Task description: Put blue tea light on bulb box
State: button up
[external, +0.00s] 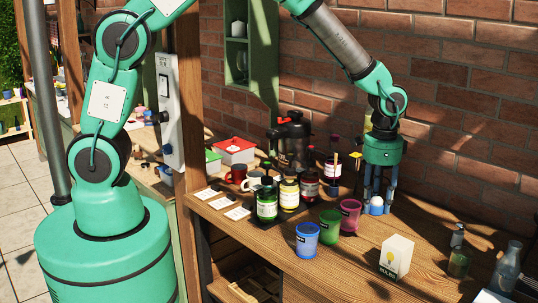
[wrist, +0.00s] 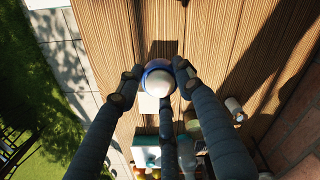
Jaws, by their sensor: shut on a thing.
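The blue tea light (external: 376,208), a small blue cup with a white rounded top, is between the fingers of my gripper (external: 378,203), low over the right part of the wooden table. In the wrist view the tea light (wrist: 159,84) shows as a white ball with a blue rim, held between the dark fingers of my gripper (wrist: 157,82). The gripper is shut on it. I cannot tell whether its base touches the table. The bulb box (external: 396,256), white with a yellow bulb picture, stands upright nearer the camera, apart from my gripper. Its top is bare.
Blue (external: 307,239), green (external: 330,227) and pink (external: 349,215) cups stand left of the bulb box. Several bottles and mugs stand behind them. A glass bottle (external: 507,272) and small jar (external: 459,264) stand at right. The brick wall (external: 450,110) is close behind my gripper.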

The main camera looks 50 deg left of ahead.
jog(key=s+m+b, duration=0.1)
jog(key=s, duration=1.3)
jog(key=shift+s+a+r, duration=0.15)
jog(key=shift+a+r, duration=0.2)
jog(key=shift+r, duration=0.1)
send_over(399, 242)
jog(key=shift+f, duration=0.75)
jog(key=shift+f, duration=1.75)
jog(key=shift+f, duration=0.15)
